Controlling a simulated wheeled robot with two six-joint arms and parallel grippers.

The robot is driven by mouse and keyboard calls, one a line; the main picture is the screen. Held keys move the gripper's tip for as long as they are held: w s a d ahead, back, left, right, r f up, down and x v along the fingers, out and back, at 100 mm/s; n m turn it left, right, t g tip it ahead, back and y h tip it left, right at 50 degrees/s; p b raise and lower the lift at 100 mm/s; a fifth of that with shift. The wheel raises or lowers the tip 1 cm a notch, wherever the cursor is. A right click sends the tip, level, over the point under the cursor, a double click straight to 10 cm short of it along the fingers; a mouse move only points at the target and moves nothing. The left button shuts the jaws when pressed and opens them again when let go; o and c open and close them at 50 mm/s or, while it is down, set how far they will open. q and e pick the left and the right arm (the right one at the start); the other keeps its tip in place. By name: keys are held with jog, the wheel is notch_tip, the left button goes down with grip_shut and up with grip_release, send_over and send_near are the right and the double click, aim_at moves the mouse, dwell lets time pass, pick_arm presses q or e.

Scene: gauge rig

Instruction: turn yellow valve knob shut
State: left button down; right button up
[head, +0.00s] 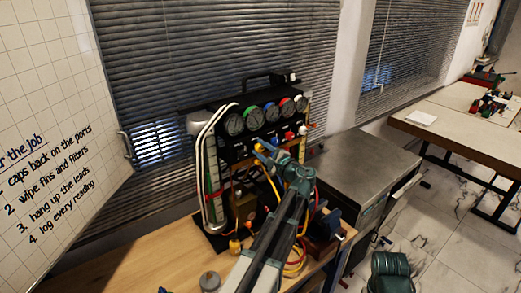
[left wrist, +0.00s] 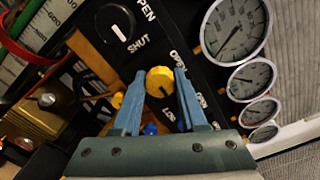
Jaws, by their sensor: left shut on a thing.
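The yellow valve knob (left wrist: 160,80) sits on the black front of the gauge rig, between OPEN and SHUT lettering that is partly covered. It also shows in the head view (head: 259,148), small, beside the fingertips. My left gripper (left wrist: 157,88) has its blue fingers on both sides of the knob and is shut on it. In the head view my left gripper (head: 268,154) reaches up to the panel from below. The knob's pointer is too small to read surely. My right gripper is not in view.
A black knob (left wrist: 115,22) with a white mark and a blue knob (left wrist: 151,129) are close by. A row of round gauges (head: 234,123) runs above the knobs. Coloured hoses (head: 298,262) hang around the rig on the wooden bench (head: 150,262). A metal cabinet (head: 365,165) stands at right.

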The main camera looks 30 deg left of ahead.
pick_arm(q)
jog(key=shift+c, duration=2.2)
grip_release()
jog(key=v, duration=1.4)
jog(key=shift+f, duration=0.15)
jog(key=s+d+f+n+g+h+b, duration=0.1)
jog(key=s+d+f+n+g+h, duration=0.1)
jog(key=s+d+f+h, duration=0.45)
jog(key=s+d+f+n+g+h+b, duration=0.1)
jog(key=s+d+f+n, duration=0.15)
jog(key=f, duration=0.75)
jog(key=s+d+f+n+g+h+b, duration=0.1)
jog(key=s+d+f+g+h, duration=0.1)
jog(key=s+d+f+h, duration=0.2)
jog(key=s+d+f+g+h, duration=0.2)
jog(key=s+d+f+h, duration=0.2)
jog(key=s+d, duration=0.5)
jog(key=d+f, duration=0.1)
jog(key=d, duration=0.1)
jog(key=shift+s+d+n+b, duration=0.2)
jog(key=shift+d+n+b, duration=0.15)
